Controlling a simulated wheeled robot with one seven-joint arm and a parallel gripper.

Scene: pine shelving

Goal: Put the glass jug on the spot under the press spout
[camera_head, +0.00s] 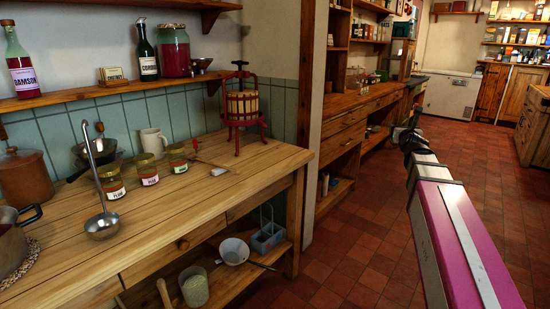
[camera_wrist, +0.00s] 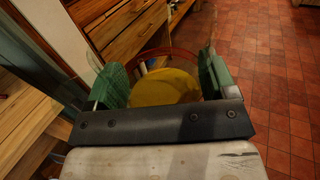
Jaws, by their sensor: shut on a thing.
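The press (camera_head: 242,105), with a red frame and slatted wooden basket, stands at the back right of the wooden worktop (camera_head: 215,205). Its spout and the spot beneath are too small to make out. My gripper (camera_head: 408,135) is out over the tiled floor, right of the worktop and well apart from the press. In the wrist view, its green pads are on either side of a round yellow thing (camera_wrist: 168,87) with a reddish-brown curved edge behind it. I cannot tell for sure whether this is the glass jug.
Small labelled jars (camera_head: 178,158), a ladle (camera_head: 102,225) and a white mug (camera_head: 153,142) are on the worktop. A white block (camera_head: 219,171) and a thin stick lie before the press. A glass container (camera_head: 194,288) is on the lower shelf. The floor (camera_head: 355,260) is clear.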

